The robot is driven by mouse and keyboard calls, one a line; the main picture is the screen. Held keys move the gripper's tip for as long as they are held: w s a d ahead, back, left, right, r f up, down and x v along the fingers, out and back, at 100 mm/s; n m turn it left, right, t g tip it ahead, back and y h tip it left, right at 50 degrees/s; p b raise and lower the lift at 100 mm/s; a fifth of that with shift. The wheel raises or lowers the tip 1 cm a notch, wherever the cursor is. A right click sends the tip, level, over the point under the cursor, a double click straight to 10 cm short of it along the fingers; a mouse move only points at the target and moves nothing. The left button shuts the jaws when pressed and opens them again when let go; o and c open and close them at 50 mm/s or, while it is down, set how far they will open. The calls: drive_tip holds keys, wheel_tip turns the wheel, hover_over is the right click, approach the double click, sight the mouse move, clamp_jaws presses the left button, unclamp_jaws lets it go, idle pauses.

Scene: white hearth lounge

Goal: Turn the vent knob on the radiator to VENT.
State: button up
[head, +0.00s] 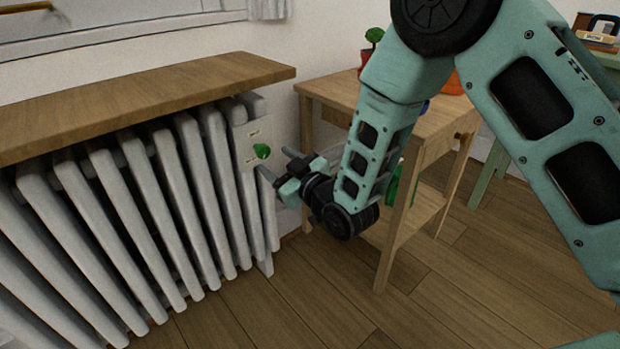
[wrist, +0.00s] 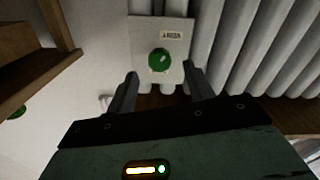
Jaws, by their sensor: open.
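The white radiator (head: 167,200) stands along the wall at the left in the head view, under a wooden shelf. The green vent knob (head: 262,151) sits on a pale plate (head: 247,137) at the radiator's right end. In the wrist view the knob (wrist: 159,60) is just beyond the fingertips, roughly midway between them, with a pale mark on its face. A small label (wrist: 172,35) is on the plate, its text too small to read surely. My gripper (head: 276,173) is open and empty, close to the knob and apart from it; it also shows in the wrist view (wrist: 160,80).
A wooden side table (head: 436,118) with a plant pot stands right of the radiator, close behind my arm. The wooden shelf (head: 140,98) overhangs the radiator above the knob. The floor in front (head: 300,300) is clear.

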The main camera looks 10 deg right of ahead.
drive_tip(key=p+v, duration=0.2)
drive_tip(key=v, duration=0.9)
drive_tip(key=shift+s+d, duration=0.25)
drive_tip(key=s+d+r+m+g+h+p, duration=0.1)
drive_tip(key=s+d+r+g+h, duration=0.15)
drive_tip(key=s+g, duration=0.4)
drive_tip(key=s+d+r+m+g+h, duration=0.15)
drive_tip(key=s+r+g+h, duration=0.25)
drive_tip(key=s, duration=0.6)
drive_tip(key=s+d+r+g+h+p, duration=0.1)
drive_tip(key=s+d+r+g+h, duration=0.3)
drive_tip(key=s, duration=0.5)
wheel_tip(320, 180, up, 36)
drive_tip(key=a+y+p, duration=0.1)
drive_tip(key=p, duration=3.6)
drive_tip(key=shift+w+a+r, duration=0.15)
drive_tip(key=shift+w+a, duration=0.05)
drive_tip(key=shift+w, duration=0.1)
